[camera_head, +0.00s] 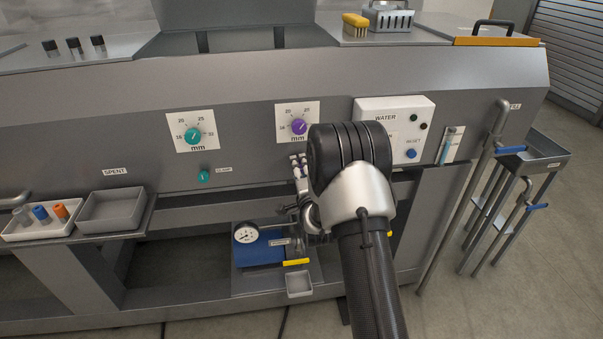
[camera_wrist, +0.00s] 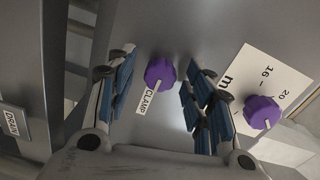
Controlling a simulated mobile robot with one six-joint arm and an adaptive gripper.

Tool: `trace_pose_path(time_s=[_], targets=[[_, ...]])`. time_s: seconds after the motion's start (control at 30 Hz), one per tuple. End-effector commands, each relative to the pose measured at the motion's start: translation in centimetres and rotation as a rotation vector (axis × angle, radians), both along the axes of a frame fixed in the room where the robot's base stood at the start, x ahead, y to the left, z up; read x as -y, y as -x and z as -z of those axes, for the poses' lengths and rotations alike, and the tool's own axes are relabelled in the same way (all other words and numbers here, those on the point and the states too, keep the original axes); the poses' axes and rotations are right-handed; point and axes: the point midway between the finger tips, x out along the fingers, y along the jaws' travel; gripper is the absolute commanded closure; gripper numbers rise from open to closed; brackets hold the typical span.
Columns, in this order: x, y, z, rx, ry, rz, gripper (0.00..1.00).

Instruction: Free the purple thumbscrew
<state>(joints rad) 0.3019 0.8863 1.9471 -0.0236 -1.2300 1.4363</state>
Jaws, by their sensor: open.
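The purple thumbscrew (camera_wrist: 160,72) sticks out of the grey panel beside a CLAMP label (camera_wrist: 148,101) in the wrist view. My gripper (camera_wrist: 161,90) is open, with one blue-padded finger on each side of the thumbscrew. I see a gap between the thumbscrew and each finger in this view; its depth between them is hard to judge. In the head view my gripper (camera_head: 299,168) is at the panel below the purple dial, and my arm and gripper largely hide the thumbscrew.
The purple dial (camera_wrist: 262,112) is close to one finger; it also shows in the head view (camera_head: 298,127). A teal dial (camera_head: 193,135) and teal thumbscrew (camera_head: 204,176) are to the left. A WATER box (camera_head: 394,107) is to the right. A gauge unit (camera_head: 260,252) stands below.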

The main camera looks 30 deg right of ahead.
Motion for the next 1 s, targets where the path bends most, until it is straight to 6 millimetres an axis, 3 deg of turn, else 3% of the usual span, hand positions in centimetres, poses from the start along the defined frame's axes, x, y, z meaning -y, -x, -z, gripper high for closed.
trace_pose_path(time_s=[0.17,0.6,0.77,1.0], targets=[[-0.5,1.7,0.0,-0.002,-0.001,0.000,0.52],[-2.8,9.9,-0.3,-0.002,-0.001,0.000,0.52],[-3.2,11.3,-0.3,-0.002,-0.001,0.000,0.52],[-3.3,11.5,-0.4,0.000,0.000,0.000,0.52]])
